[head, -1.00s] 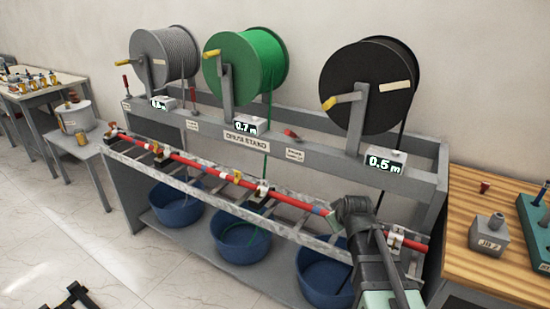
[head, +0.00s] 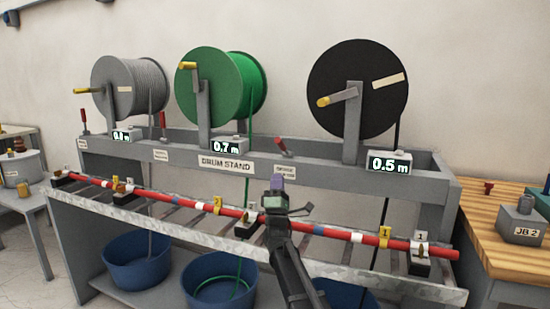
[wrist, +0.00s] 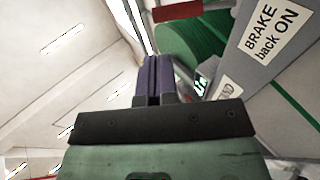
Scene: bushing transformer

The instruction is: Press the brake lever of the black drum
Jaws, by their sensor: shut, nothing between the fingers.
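The black drum (head: 352,90) stands on the right of the drum stand. A red-handled lever (head: 283,148) leans on the stand's top rail, left of the black drum's post. My gripper (head: 277,182) is in front of the rail, just below that lever in the picture, fingers up and apart from it. In the wrist view my gripper (wrist: 153,75) is shut with nothing between its purple fingers. A red bar (wrist: 178,11), apparently the lever handle, shows beyond the fingertips. A label (wrist: 268,35) there reads "BRAKE back ON".
The green drum (head: 222,92) and grey drum (head: 128,88) stand to the left, each with a more upright red lever. A wooden table (head: 480,218) is at the right. Blue tubs sit below.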

